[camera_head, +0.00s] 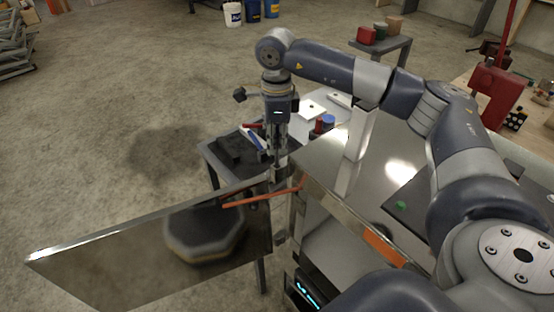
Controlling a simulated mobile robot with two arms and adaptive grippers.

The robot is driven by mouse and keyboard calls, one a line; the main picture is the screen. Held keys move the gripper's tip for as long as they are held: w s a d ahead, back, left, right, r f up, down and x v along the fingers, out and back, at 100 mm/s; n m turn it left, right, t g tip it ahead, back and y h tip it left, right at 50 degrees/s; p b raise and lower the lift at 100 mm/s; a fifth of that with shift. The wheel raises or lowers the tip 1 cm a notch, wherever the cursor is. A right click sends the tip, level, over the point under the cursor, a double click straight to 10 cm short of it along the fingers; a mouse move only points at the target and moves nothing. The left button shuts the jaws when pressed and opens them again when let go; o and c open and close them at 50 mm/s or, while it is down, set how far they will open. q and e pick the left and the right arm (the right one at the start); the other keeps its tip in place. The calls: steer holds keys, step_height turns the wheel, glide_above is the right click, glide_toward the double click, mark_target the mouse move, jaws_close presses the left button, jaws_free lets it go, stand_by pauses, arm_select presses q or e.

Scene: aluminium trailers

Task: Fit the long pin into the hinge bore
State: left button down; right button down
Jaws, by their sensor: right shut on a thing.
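My right gripper (277,160) points straight down at the corner where the shiny swung-out panel (110,262) meets the aluminium trailer body (335,185). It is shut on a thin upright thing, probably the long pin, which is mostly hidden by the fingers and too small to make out. The hinge is at this corner below the fingertips. Its bore cannot be made out, and I cannot tell whether the pin's tip is above it or in it. My left gripper is not in view.
An orange bar (262,198) sticks out across the panel's top edge near the hinge. Behind the gripper, a small table (213,152) carries dark blocks, tools and small containers. A grey stand (385,46) holds coloured blocks. Open concrete floor (110,130) lies left.

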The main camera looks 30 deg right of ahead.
mark_target(277, 165)
steer(key=shift+w+d+f+b, duration=0.1)
steer(key=shift+f+b, duration=0.55)
steer(key=shift+f, duration=0.6)
steer(key=shift+w+f+b, duration=0.1)
steer(key=shift+f+b, duration=0.55)
steer(key=shift+f, duration=0.6)
steer(key=shift+f, duration=0.2)
steer(key=c, duration=1.8)
jaws_free()
steer(key=shift+r, duration=0.1)
